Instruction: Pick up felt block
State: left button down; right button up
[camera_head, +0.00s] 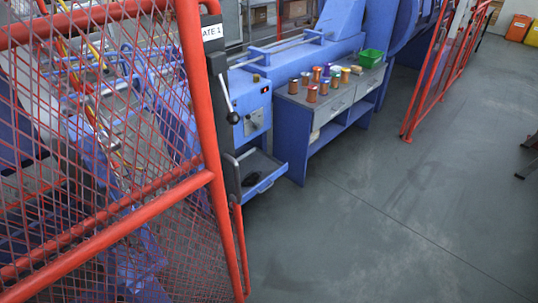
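I cannot make out a felt block for certain. A small pale piece (356,69) lies on the workbench (338,99) in front of the green bin, too small to identify. A dark object (252,182) lies in the blue open tray (266,181) low on the machine's front, and I cannot tell what it is. Neither of my grippers is in view.
The red mesh gate (214,150) fills the left side close to me. Several coloured spools (312,94) and a green bin (370,58) stand on the workbench. A red barrier (440,70) stands beyond it. The grey floor (400,200) at centre right is clear.

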aim_at(355, 69)
jog(key=i+l+z, duration=0.3)
jog(key=i, duration=0.3)
jog(key=i+l+z, duration=0.35)
jog(key=i, duration=0.25)
jog(key=i+z, duration=0.3)
jog(key=i, duration=0.3)
jog(key=i+u, duration=0.1)
jog(key=i, duration=0.8)
jog(key=i+l+u, duration=0.1)
jog(key=i, duration=0.75)
jog(key=l, duration=0.1)
